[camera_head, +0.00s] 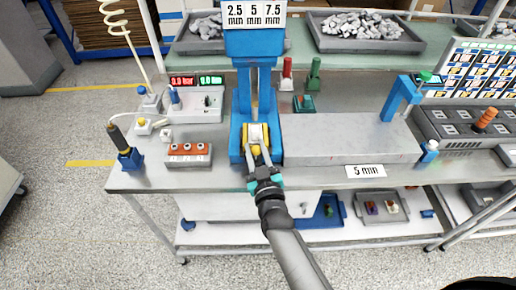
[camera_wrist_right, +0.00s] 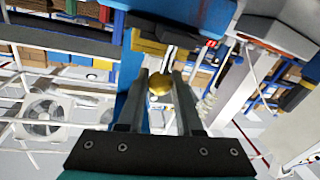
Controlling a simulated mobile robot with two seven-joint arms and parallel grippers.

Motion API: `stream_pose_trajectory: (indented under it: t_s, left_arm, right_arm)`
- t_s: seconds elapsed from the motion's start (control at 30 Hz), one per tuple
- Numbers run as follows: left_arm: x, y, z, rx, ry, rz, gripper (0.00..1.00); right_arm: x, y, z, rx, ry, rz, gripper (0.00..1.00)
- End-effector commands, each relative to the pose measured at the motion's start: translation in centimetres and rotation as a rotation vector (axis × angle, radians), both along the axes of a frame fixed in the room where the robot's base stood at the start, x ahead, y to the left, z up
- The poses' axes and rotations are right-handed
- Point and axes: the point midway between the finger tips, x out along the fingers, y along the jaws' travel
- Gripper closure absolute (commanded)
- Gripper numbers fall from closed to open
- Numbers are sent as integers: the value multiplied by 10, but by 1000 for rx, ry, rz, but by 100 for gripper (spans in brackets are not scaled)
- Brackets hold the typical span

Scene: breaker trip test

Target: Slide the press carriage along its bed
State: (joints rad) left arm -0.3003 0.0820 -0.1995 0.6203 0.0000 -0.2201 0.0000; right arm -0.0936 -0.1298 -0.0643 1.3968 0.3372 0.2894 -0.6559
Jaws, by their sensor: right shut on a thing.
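The press carriage (camera_head: 256,132), white and yellow, sits low in the press, on the blue bed (camera_head: 236,150) near the bench's front. My right gripper (camera_head: 258,160) reaches in from below and is shut on the carriage's yellow knob (camera_head: 255,150). In the right wrist view the round yellow knob (camera_wrist_right: 159,83) shows between my two dark fingers (camera_wrist_right: 160,98). The gripper hides part of the carriage's front. My left gripper is not in view.
An orange-buttoned box (camera_head: 189,153) and a blue-based tool holder (camera_head: 130,158) are on the left. Bins of grey pieces (camera_head: 366,30) stand behind.

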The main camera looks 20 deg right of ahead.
Motion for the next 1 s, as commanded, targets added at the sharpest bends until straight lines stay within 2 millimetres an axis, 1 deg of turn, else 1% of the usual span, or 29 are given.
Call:
stream_pose_trajectory:
  t_s: [0.03, 0.27, 0.3, 0.53, 0.83, 0.93, 1.0]
  left_arm:
    - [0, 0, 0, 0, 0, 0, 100]
    - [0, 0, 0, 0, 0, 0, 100]
    - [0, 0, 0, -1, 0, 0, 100]
    - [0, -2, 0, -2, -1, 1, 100]
    - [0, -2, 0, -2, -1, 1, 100]
    - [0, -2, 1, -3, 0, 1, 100]
    - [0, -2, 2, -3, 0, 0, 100]
  right_arm:
    - [1, 4, 0, 4, 0, 6, 100]
    - [1, 6, 0, 5, 1, 9, 100]
    - [1, 6, 1, 6, 1, 10, 62]
    - [1, 5, 0, 5, 1, 8, 37]
    - [-1, 3, 0, 3, 1, 5, 36]
    - [-8, 3, -1, 3, 3, 5, 36]
    - [-16, 3, -1, 3, 4, 4, 36]
